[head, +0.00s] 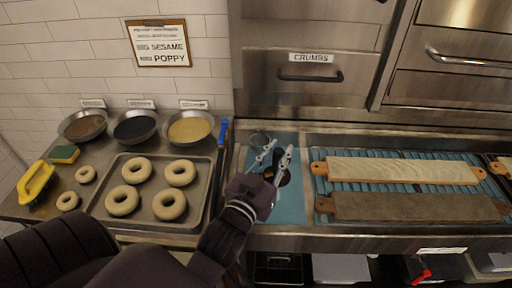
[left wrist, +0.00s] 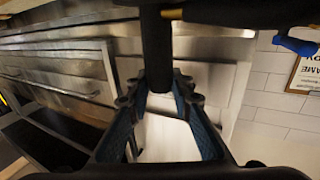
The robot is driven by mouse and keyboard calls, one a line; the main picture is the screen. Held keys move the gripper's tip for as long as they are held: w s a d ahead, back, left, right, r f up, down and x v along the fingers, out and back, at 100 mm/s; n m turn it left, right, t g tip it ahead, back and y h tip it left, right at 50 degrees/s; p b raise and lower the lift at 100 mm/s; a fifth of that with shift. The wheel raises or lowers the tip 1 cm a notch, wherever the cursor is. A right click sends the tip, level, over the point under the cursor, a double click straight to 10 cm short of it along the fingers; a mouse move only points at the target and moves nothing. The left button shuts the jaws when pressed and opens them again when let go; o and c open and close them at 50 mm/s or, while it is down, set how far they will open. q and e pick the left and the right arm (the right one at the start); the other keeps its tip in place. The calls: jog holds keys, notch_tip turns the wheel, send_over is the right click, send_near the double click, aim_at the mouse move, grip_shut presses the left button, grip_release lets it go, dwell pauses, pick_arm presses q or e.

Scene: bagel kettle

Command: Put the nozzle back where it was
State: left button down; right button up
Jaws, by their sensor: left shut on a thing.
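My left gripper (head: 277,150) is over the blue mat (head: 290,208) on the steel counter, its fingers pointing away toward the drawers. In the left wrist view, a black cylinder, which looks like the nozzle (left wrist: 156,55), comes down from the top edge between the two dark fingers. The gripper is shut on it. In the head view a dark round piece (head: 284,178) shows beside the fingers; the rest is hidden by the hand. A thin ring (head: 260,139) is at the mat's back edge, just behind the fingers. My right gripper is not in view.
To the left, a tray (head: 146,217) holds several bagels, with three bowls (head: 135,127) behind it. A blue-handled tool (head: 223,132) lies beside the tray. To the right, two boards (head: 400,171) lie on a blue rack. Steel drawers (head: 310,90) rise behind.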

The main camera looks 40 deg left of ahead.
pick_arm(q)
jog(key=w+a+r+n+y, duration=0.1)
jog(key=w+a+r, duration=0.2)
jog(key=a+r, duration=0.1)
jog(key=w+a+r+n+g+y+b, duration=0.1)
jog(key=w+a+r+y, duration=0.1)
jog(key=w+a+r, duration=0.2)
jog(key=w+a+r+n+y, duration=0.1)
jog(key=w+a+r+y, duration=0.1)
jog(key=r, duration=0.7)
jog(key=shift+w+a+n+g+b, duration=0.2)
jog(key=shift+w+a, duration=0.25)
jog(key=shift+a, duration=0.2)
jog(key=shift+w+a+n+g+b, duration=0.15)
jog(key=shift+w+a, duration=0.25)
jog(key=shift+a, duration=0.2)
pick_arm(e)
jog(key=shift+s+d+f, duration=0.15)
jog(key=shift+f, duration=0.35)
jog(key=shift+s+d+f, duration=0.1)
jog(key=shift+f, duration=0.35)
pick_arm(q)
notch_tip(320, 180, down, 18)
jog(key=shift+r, duration=0.2)
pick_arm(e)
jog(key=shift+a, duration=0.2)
pick_arm(q)
jog(key=c, duration=1.7)
grip_release()
jog(key=shift+f, duration=0.1)
